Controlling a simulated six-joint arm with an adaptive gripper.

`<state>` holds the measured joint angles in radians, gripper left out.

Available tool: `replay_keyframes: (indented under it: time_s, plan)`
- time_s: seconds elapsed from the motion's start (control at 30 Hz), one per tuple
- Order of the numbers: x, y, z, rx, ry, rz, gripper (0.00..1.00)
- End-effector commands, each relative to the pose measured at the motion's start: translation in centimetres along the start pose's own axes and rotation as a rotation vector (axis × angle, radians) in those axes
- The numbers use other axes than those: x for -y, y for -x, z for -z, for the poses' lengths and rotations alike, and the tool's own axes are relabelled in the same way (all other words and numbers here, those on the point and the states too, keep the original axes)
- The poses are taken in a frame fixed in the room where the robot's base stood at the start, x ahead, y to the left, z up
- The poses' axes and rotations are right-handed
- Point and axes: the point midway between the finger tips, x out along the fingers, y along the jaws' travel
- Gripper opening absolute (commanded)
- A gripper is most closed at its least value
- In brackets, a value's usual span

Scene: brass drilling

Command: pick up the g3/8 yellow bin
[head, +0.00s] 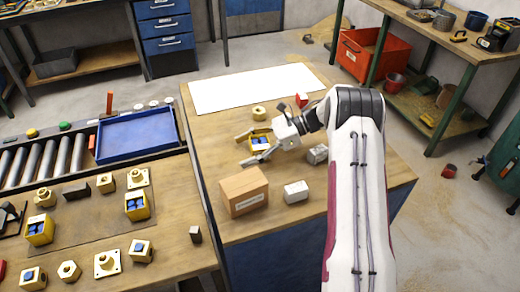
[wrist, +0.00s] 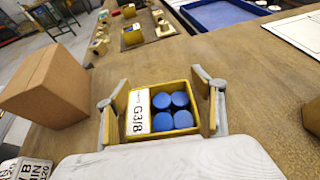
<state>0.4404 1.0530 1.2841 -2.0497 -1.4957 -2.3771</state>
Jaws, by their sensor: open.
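The G3/8 yellow bin (wrist: 187,98) shows in the wrist view, with a white label reading G3/8 and several blue round pieces inside. It stands upright on the wooden table, between the two open fingers of my gripper (wrist: 164,104). The left finger is close beside the label side, and the right finger is close beside the other side. I cannot tell whether either finger touches it. In the head view, the yellow bin (head: 259,139) is partly hidden by my gripper (head: 250,147), which reaches it from the right.
A cardboard box (head: 243,191) stands close by, left of the bin in the wrist view (wrist: 48,88). Labelled grey blocks (head: 296,191) and (head: 317,154), a brass ring (head: 259,113), a red piece (head: 302,99) and a white sheet (head: 250,88) share the table. Similar yellow bins (head: 40,230) stand left.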

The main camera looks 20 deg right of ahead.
Motion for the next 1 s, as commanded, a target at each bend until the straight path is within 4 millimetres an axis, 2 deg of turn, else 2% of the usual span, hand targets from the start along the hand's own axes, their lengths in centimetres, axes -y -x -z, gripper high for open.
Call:
replay_keyframes:
  time_s: [0.4, 0.57, 1.0]
  plan:
    - [0.00, 0.02, 0.00, 0.000, 0.000, 0.000, 0.68]
    - [-0.01, 0.02, 0.00, 0.000, 0.000, 0.000, 0.27]
    - [0.00, 0.08, -0.14, 0.000, 0.001, 0.000, 0.24]
